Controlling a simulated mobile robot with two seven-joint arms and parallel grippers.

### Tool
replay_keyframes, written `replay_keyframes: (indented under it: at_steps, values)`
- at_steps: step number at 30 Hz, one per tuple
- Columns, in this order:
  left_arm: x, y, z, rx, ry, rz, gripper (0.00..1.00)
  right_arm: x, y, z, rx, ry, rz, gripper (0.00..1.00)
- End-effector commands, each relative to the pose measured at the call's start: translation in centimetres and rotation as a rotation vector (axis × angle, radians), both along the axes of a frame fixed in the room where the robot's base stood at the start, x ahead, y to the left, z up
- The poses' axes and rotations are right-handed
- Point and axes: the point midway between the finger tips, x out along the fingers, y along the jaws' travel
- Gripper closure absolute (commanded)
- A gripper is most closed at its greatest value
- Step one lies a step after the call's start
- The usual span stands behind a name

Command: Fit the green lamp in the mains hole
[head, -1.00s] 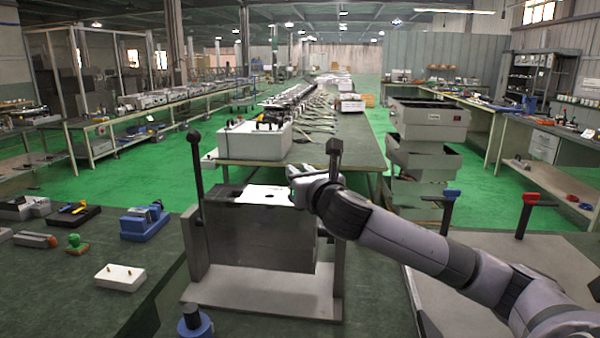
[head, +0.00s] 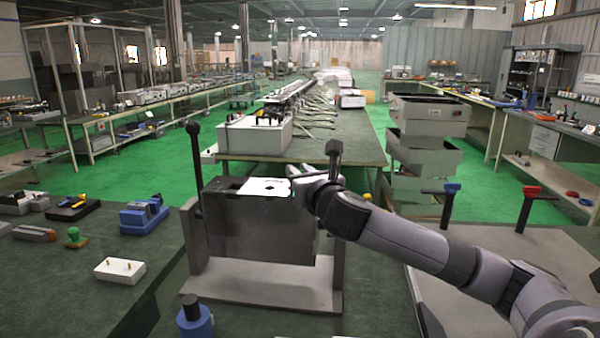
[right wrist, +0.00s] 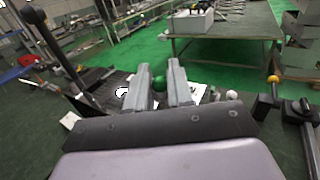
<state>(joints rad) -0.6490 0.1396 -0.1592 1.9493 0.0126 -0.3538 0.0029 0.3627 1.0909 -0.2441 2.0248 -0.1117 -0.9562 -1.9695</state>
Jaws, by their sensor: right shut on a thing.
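A metal box (head: 262,234) with a white top panel (head: 256,185) stands in a grey frame on the bench. A dark hole (head: 270,187) shows in the panel; I cannot tell whether it is the mains hole. My right gripper (head: 294,184) is over the panel's right end. My left gripper is out of view.
Upright black-topped levers (head: 195,175) flank the box. On the left bench are a white block with brass pins (head: 120,270), a green-knobbed piece (head: 76,238) and a blue device (head: 144,215). Red (head: 529,200) and blue (head: 449,200) T-handles stand at the right.

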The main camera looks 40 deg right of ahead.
Motion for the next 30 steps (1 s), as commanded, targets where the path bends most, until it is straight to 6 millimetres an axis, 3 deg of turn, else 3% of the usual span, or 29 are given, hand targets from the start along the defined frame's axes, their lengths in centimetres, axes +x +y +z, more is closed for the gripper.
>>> replay_keyframes:
  at_steps: [21, 22, 24, 25, 30]
  values:
    - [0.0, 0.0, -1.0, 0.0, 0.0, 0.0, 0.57, 0.0, 0.0, -1.9, -0.001, 0.0, 0.0, 1.0]
    - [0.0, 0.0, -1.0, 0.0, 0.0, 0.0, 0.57, 0.0, 0.0, -1.9, -0.001, 0.0, 0.0, 0.75]
    - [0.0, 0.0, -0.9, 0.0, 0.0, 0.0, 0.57, 0.0, 0.0, -1.8, -0.001, 0.0, 0.0, 0.53]
    - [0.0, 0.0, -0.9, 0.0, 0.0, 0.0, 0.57, 0.0, 0.0, -1.8, -0.001, 0.0, 0.0, 0.49]
    - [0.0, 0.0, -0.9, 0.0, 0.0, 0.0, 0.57, 0.0, 0.0, -1.8, 0.0, -0.001, 0.0, 0.49]
